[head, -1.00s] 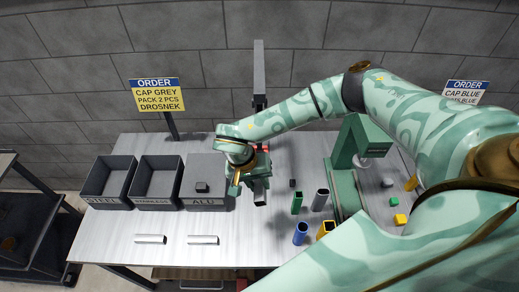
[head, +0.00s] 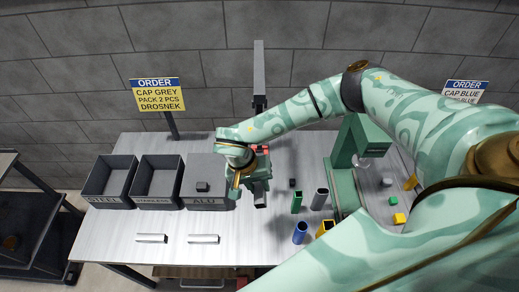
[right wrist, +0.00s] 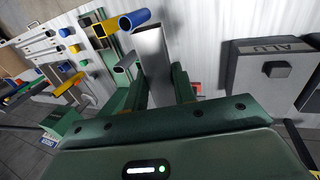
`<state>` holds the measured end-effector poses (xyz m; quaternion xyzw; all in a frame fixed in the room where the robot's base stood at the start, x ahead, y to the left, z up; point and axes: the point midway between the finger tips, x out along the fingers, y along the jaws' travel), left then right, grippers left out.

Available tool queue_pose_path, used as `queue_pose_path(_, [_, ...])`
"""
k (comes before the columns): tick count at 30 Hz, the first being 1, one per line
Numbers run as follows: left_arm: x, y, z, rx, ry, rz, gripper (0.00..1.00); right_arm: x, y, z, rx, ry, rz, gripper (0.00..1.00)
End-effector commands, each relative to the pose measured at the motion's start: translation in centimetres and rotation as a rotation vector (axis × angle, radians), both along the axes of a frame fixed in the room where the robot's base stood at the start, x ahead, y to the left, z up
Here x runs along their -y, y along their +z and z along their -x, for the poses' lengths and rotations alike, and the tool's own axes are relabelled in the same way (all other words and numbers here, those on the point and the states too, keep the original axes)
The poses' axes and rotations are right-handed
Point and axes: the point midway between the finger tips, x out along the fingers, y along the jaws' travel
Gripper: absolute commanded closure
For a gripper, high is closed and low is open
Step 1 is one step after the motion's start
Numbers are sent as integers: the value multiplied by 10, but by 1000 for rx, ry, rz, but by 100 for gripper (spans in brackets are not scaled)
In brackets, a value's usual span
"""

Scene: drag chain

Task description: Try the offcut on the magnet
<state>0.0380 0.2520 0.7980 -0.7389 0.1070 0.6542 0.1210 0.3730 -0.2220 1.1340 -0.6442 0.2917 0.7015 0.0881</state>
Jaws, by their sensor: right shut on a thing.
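My right gripper (head: 259,192) is in the middle of the table, right of the bin marked ALU (head: 208,205). In the right wrist view its fingers (right wrist: 165,95) are shut on a grey metal offcut (right wrist: 152,58), a squarish hollow piece that points away from the palm. In the head view only the dark lower end of the offcut (head: 260,202) shows below the gripper. A red part (head: 263,149) shows just behind the gripper, mostly hidden; I cannot tell whether it is the magnet, or whether the offcut touches anything. My left gripper is not in view.
Bins marked STEEL (head: 92,200) and STAINLESS (head: 140,201) stand left. A dark block (head: 202,186) sits at the ALU bin. Green (head: 297,202), blue (head: 300,233) and grey (head: 320,199) tubes stand right, near a green press (head: 344,185). Two silver bars (head: 203,239) lie in front.

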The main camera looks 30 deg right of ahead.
Motion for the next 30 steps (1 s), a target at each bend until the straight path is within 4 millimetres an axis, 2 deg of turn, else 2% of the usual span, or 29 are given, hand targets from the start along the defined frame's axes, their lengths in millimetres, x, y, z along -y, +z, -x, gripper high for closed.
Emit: queue_pose_path(30, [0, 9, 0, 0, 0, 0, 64, -5, 3, 8, 0, 0, 0, 99])
